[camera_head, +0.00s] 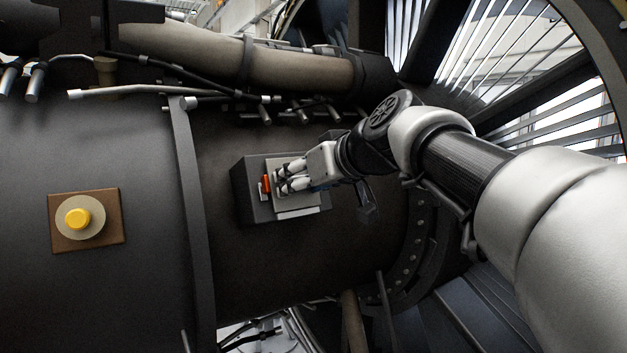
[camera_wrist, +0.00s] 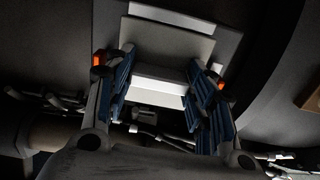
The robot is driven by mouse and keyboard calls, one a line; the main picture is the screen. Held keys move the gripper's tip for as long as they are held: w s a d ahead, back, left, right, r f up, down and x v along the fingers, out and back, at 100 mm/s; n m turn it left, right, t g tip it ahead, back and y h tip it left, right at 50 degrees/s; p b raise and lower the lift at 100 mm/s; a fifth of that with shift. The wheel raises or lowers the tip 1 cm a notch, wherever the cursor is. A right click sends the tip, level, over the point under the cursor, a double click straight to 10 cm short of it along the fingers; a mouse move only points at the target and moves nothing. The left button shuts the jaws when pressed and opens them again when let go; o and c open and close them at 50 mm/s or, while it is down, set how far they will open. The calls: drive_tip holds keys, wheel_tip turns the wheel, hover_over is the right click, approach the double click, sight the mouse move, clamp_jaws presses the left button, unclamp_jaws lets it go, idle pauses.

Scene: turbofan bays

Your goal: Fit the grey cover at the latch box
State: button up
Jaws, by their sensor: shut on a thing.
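The latch box (camera_head: 242,194) is a dark block on the dark engine casing, with a small red-orange part (camera_head: 265,187) on its face. The grey cover (camera_head: 296,212) is a flat light plate over the box's face. In the wrist view the cover (camera_wrist: 165,42) lies in front of the dark box (camera_wrist: 104,22), with a pale grip block (camera_wrist: 158,88) standing out from it. My gripper (camera_head: 284,178) is shut on this block; its blue-padded fingers (camera_wrist: 162,66) are on either side. I cannot tell whether the cover touches the box all round. Part of the cover is hidden by the fingers.
A yellow button on a brown square plate (camera_head: 86,220) is on the casing at left. A raised dark band (camera_head: 192,200) runs between it and the box. Pipes and fittings (camera_head: 250,62) run above. A bolted flange (camera_head: 415,235) lies to the right.

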drive_tip(key=shift+w+a+f, duration=0.1)
drive_tip(key=shift+w+a, duration=0.15)
drive_tip(key=shift+w, duration=0.05)
idle(0.6)
drive_tip(key=o, duration=1.3)
drive_tip(key=shift+c, duration=0.2)
drive_tip(key=shift+f, duration=0.1)
drive_tip(key=v, duration=1.2)
drive_tip(key=shift+f, duration=0.1)
drive_tip(key=s+d+f+m+g+h+b, duration=0.2)
drive_tip(key=s+d+f+b, duration=0.2)
drive_tip(key=f, duration=1.5)
drive_tip(key=s+d+f+m+g+h+b, duration=0.2)
drive_tip(key=s+f+b, duration=0.8)
drive_tip(key=f, duration=1)
drive_tip(key=s+d+f+m+g+h+b, duration=0.2)
drive_tip(key=s+d+f+b, duration=0.4)
drive_tip(key=s+f, duration=0.7)
wheel_tip(320, 180, down, 7)
drive_tip(key=shift+s+r+m+g+h+b, duration=0.15)
drive_tip(key=shift+m+g+h+b, duration=0.2)
drive_tip(key=shift+h+b, duration=0.5)
